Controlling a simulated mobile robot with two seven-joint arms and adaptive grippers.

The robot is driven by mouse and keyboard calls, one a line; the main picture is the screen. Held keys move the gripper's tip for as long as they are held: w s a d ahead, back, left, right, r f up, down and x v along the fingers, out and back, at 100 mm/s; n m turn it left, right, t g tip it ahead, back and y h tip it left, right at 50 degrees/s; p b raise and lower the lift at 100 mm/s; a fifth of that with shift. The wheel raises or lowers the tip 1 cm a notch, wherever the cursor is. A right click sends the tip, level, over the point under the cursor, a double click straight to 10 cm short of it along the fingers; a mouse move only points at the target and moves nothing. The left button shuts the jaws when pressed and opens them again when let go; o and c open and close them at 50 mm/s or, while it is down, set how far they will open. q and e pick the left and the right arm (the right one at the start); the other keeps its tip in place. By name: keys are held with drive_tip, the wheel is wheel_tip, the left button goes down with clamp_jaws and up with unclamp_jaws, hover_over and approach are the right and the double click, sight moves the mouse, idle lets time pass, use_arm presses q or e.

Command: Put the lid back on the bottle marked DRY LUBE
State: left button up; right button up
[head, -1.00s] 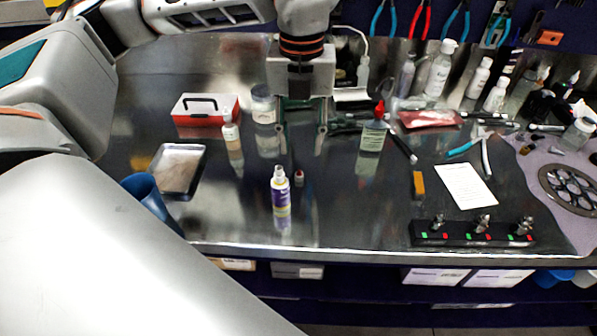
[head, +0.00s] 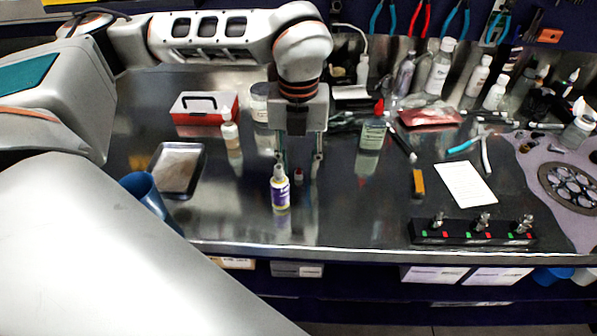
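A small bottle with a purple and white label (head: 280,190) stands upright on the metal bench; its print is too small to read, so I cannot confirm DRY LUBE. The left finger is partly behind the bottle's top. Nothing shows held between the fingers, and I cannot tell their exact height. My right gripper is not in view.
A red-tipped bottle (head: 373,132), an orange-and-white bottle (head: 230,131) and a red box (head: 204,107) stand behind. A white card (head: 465,184) and black rack (head: 470,233) are right. The front middle is clear.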

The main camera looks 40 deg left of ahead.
sight(299, 168)
use_arm(q)
drive_tip(key=shift+f, duration=0.45)
drive_tip(key=c, duration=0.8)
drive_tip(key=shift+o, duration=0.2)
drive_tip(key=shift+r, duration=0.1)
wheel_tip(299, 168, up, 20)
drive_tip(key=p, duration=0.1)
